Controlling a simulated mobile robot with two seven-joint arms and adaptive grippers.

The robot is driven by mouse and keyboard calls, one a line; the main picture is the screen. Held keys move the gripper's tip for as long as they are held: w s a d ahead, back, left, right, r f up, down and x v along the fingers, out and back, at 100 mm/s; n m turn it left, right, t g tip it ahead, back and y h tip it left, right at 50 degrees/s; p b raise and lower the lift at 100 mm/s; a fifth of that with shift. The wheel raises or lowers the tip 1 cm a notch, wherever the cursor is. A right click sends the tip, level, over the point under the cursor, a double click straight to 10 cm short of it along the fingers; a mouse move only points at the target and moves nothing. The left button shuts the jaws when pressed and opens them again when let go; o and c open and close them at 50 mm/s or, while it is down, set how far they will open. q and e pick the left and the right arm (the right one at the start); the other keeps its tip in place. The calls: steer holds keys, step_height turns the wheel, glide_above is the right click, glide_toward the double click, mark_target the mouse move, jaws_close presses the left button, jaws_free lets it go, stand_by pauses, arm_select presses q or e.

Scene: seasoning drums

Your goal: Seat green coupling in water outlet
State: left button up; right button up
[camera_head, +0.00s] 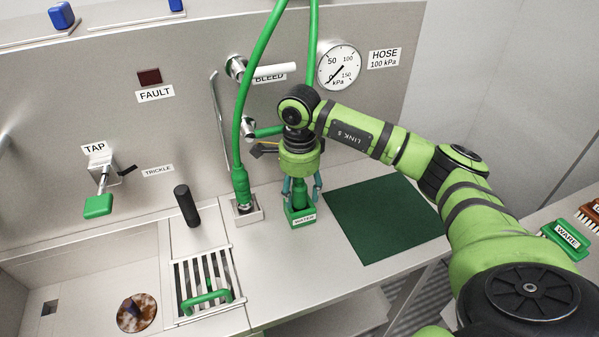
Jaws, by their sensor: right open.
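My left gripper is not in view.
A dark green mat (382,218) lies clear to the right. A black upright handle (187,205), a slotted rack (205,283) and a sink (85,285) are at left. Green hoses (258,65) hang before the wall, near the BLEED lever (270,70) and gauge (339,66).

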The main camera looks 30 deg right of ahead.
step_height(320, 180, up, 10)
steer(key=shift+r+b, duration=0.2)
steer(key=shift+b, duration=0.7)
steer(key=shift+r, duration=0.65)
